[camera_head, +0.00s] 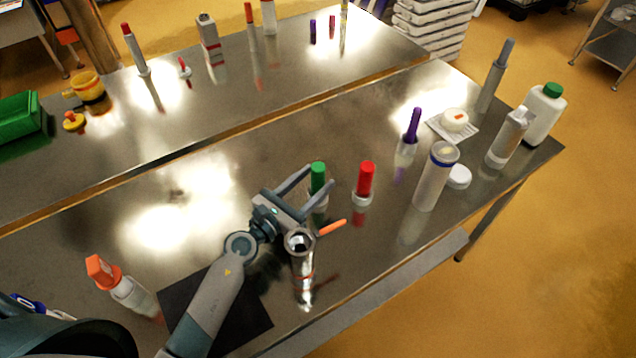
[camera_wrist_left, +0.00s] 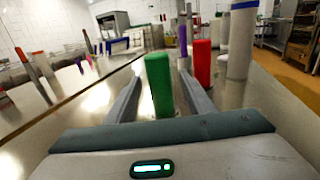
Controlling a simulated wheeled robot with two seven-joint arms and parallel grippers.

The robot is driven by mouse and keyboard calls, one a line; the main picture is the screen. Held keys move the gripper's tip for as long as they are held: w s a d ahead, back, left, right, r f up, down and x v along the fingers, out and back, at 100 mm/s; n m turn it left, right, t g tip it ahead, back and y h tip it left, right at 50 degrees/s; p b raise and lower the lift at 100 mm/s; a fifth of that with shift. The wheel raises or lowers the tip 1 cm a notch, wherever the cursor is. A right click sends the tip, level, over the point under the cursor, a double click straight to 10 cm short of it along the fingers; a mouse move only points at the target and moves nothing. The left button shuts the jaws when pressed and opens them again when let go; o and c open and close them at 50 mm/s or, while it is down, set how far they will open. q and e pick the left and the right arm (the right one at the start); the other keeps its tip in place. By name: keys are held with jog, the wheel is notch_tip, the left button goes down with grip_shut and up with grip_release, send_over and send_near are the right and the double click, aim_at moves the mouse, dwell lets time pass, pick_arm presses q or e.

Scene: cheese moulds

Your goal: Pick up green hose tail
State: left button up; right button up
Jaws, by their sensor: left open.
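The green hose tail (camera_head: 317,178) stands upright on the metal table, a green cylinder with a paler base partly hidden by my gripper. My left gripper (camera_head: 320,174) is open, with one finger on each side of the green hose tail. In the left wrist view the green hose tail (camera_wrist_left: 158,85) stands between the two open fingers (camera_wrist_left: 158,92), with visible room on both sides. A similar red hose tail (camera_head: 366,180) stands just to the right, outside the fingers; it also shows in the left wrist view (camera_wrist_left: 202,63). My right gripper is not in view.
An orange-capped bottle (camera_head: 124,287) is at front left. The table's middle left is clear.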

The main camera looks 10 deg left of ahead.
pick_arm(q)
jog(key=x, duration=0.5)
jog(key=shift+w+d, duration=0.15)
jog(key=shift+w, duration=0.2)
grip_shut()
jog(key=shift+r, duration=0.1)
jog(key=shift+r, duration=0.5)
notch_tip(320, 180, up, 9)
jog(key=p, duration=0.2)
jog(key=shift+f, duration=0.1)
dwell(0.4)
